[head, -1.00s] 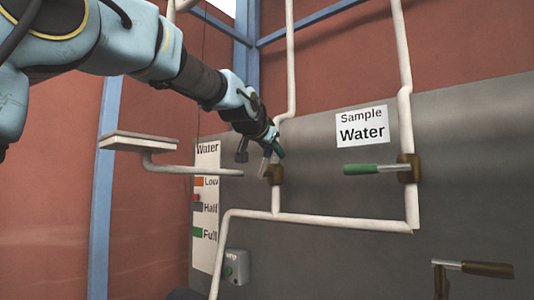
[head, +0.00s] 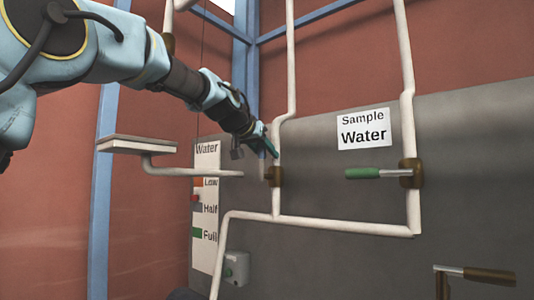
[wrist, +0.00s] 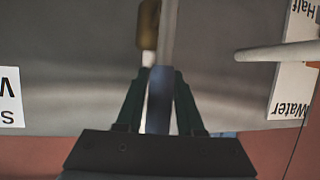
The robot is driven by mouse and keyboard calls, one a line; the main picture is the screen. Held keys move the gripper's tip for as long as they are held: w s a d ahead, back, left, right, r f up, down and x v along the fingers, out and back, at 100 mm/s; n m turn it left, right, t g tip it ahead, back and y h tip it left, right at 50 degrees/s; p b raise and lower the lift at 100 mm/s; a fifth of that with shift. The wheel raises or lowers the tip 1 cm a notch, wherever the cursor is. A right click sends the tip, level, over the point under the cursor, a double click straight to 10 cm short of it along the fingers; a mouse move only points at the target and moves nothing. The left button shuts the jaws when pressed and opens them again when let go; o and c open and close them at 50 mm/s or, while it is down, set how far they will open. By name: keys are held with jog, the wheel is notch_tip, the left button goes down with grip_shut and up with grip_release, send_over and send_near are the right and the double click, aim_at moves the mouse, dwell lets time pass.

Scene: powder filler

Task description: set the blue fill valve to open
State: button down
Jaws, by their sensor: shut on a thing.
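The fill valve's brass body (head: 275,177) sits on a white vertical pipe left of the Sample Water sign. Its blue handle (wrist: 158,100) shows in the wrist view between the two dark green fingers of my gripper (wrist: 160,75), which is shut on it. The handle runs roughly along the pipe, away from the brass body, which also shows in the wrist view (wrist: 148,25). In the head view my gripper (head: 272,150) is just above the valve body and hides most of the handle.
A green-handled valve (head: 365,173) lies level below the Sample Water sign (head: 363,129) at right. A brown-handled lever (head: 488,275) is at lower right. A horizontal pipe (head: 195,172) and a Water level panel (head: 207,205) are left of the valve.

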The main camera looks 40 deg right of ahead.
jog(key=shift+w+f, duration=0.1)
jog(key=c, duration=0.5)
grip_release()
jog(key=shift+a, duration=0.1)
jog(key=b+v, duration=0.4)
jog(key=v, duration=0.6)
jog(key=shift+a, duration=0.3)
